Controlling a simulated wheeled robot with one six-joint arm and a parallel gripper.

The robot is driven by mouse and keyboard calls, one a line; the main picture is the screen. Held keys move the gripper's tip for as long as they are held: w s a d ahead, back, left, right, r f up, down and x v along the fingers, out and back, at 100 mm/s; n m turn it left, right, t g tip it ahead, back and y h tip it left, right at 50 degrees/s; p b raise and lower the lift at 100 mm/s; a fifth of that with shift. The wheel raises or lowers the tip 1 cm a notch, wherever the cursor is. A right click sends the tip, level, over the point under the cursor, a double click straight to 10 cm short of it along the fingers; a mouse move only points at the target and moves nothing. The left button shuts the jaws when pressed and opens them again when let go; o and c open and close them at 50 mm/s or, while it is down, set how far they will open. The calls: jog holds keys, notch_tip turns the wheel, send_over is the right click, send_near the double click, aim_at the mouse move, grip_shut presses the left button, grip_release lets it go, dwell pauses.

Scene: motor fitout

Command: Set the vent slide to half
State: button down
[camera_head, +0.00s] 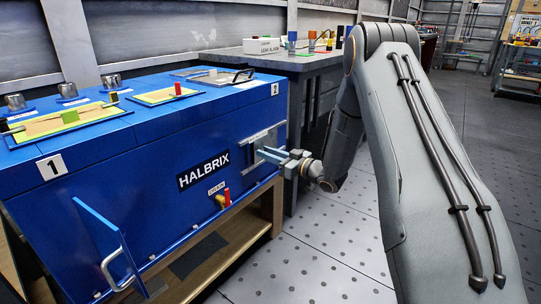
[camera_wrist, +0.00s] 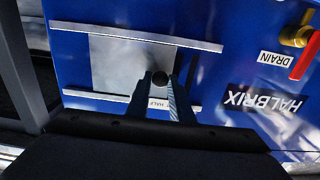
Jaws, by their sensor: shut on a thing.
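The vent slide is a bare metal plate (camera_wrist: 115,65) held between two metal rails (camera_wrist: 135,36) on the blue HALBRIX cabinet front. In the head view the vent slide (camera_head: 258,138) sits at the right part of the front, partly hidden by my fingers. My gripper (camera_head: 265,153) reaches it from the right. In the wrist view my gripper (camera_wrist: 161,85) is shut on the slide's dark round knob (camera_wrist: 160,78). A white label (camera_wrist: 157,104) reading HALF lies at the lower rail, partly covered by my fingers. The plate extends to the picture left of the knob.
A DRAIN valve with a red handle (camera_head: 227,197) is on the cabinet front, left of the vent. A small blue door (camera_head: 100,237) stands open at lower left. A grey bench (camera_head: 280,63) stands behind. The floor (camera_head: 315,250) in front is clear.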

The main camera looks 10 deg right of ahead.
jog(key=c, duration=1.6)
grip_release()
jog(key=shift+a, duration=0.1)
jog(key=shift+s, duration=0.1)
jog(key=p+v, duration=0.2)
jog(key=v, duration=0.5)
jog(key=shift+s+d, duration=0.25)
jog(key=shift+d, duration=0.05)
